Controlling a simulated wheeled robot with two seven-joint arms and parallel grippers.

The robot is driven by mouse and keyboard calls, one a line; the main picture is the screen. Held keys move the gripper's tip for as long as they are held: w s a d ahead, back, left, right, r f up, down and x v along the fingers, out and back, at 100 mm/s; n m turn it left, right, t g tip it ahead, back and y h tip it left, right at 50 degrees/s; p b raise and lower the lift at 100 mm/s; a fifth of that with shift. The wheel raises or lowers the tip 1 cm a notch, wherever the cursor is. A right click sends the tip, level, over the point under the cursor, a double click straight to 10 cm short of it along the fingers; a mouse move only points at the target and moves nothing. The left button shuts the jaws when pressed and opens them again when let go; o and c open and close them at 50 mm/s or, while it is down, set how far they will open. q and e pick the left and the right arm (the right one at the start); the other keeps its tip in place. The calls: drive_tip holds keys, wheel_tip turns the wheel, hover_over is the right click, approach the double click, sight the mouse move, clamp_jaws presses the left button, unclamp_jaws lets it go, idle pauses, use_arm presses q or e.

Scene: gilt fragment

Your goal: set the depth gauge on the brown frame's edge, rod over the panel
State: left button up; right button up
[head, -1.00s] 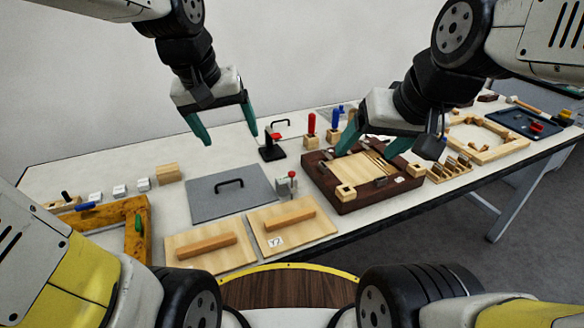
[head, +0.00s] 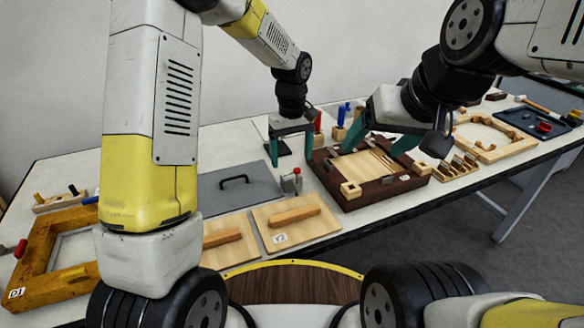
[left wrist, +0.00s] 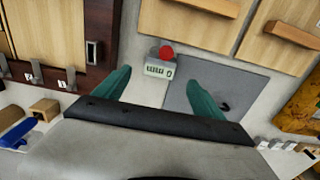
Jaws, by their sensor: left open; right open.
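The depth gauge appears to be the small grey block with a red knob (head: 291,181), standing between the grey plate and the brown frame (head: 380,193). It also shows in the left wrist view (left wrist: 158,68), just beyond and between the fingertips. My left gripper (head: 292,160) is open and empty, pointing down above and behind the gauge. The brown frame surrounds a pale wooden panel (head: 358,167); its dark edge shows at the left of the wrist view (left wrist: 98,55). My right gripper (head: 371,153) is open over the frame's far side and panel. The gauge's rod cannot be made out.
Two boards with wooden handles lie in front; one is labelled Y2 (head: 290,233). A grey plate with a black handle (head: 225,202) lies left of the gauge. An orange-brown frame (head: 40,265) is at far left. Blocks and a pale wooden frame (head: 495,150) lie right.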

sight(292, 176)
use_arm(q)
wheel_tip(292, 176, down, 7)
drive_tip(key=shift+r, duration=0.2)
drive_tip(key=shift+r, duration=0.1)
drive_tip(key=c, duration=1.6)
